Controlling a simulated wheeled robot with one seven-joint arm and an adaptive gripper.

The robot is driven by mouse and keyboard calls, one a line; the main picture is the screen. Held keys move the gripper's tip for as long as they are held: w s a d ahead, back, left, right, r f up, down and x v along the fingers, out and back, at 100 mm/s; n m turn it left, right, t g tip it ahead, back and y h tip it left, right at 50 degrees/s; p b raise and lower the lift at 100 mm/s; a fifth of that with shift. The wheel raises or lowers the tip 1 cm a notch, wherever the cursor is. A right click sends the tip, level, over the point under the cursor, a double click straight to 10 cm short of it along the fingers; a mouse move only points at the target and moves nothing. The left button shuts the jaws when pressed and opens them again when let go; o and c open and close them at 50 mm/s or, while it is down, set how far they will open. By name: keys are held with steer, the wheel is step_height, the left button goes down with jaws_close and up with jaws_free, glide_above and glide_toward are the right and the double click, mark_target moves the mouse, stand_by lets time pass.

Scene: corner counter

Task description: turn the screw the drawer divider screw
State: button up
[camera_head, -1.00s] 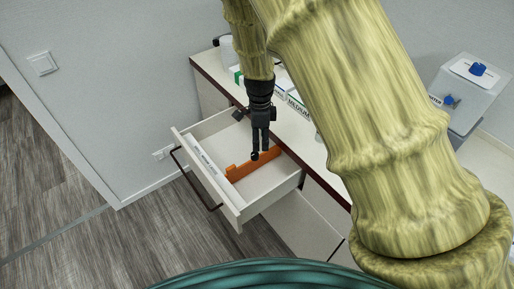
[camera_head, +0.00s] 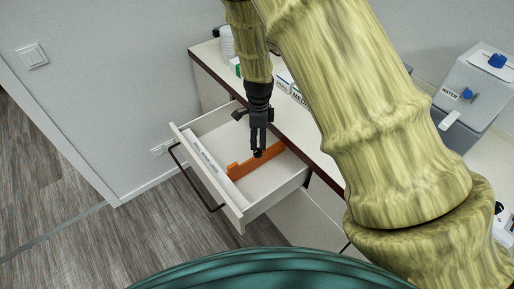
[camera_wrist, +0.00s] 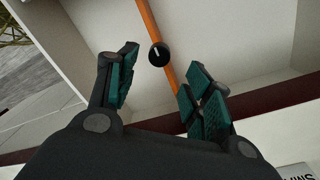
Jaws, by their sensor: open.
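The drawer divider screw is a round black knob with a white line on its top (camera_wrist: 159,54). In the wrist view it stands on the orange divider (camera_wrist: 146,14), beyond and between my open fingertips, and appears apart from both. In the head view the knob (camera_head: 257,154) shows at the lower end of my gripper (camera_head: 258,143), on the orange divider (camera_head: 238,170). My gripper points down over the drawer. Its two green-padded fingers (camera_wrist: 158,82) are spread with nothing between the pads.
The white drawer (camera_head: 185,139) is pulled out, with a dark handle (camera_head: 196,182) on its front. The counter edge (camera_head: 300,152) runs close behind my gripper. Boxes (camera_head: 297,95) stand on the counter, and a water container (camera_head: 468,95) stands at the right.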

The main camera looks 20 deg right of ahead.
mark_target(258, 151)
steer(key=shift+s+a+f+p, duration=0.1)
steer(key=shift+f+p, duration=0.3)
steer(key=shift+f, duration=1.25)
steer(key=shift+s+f+p, duration=0.1)
steer(key=shift+f+p, duration=0.3)
steer(key=shift+f, duration=1.2)
steer(key=c, duration=1.1)
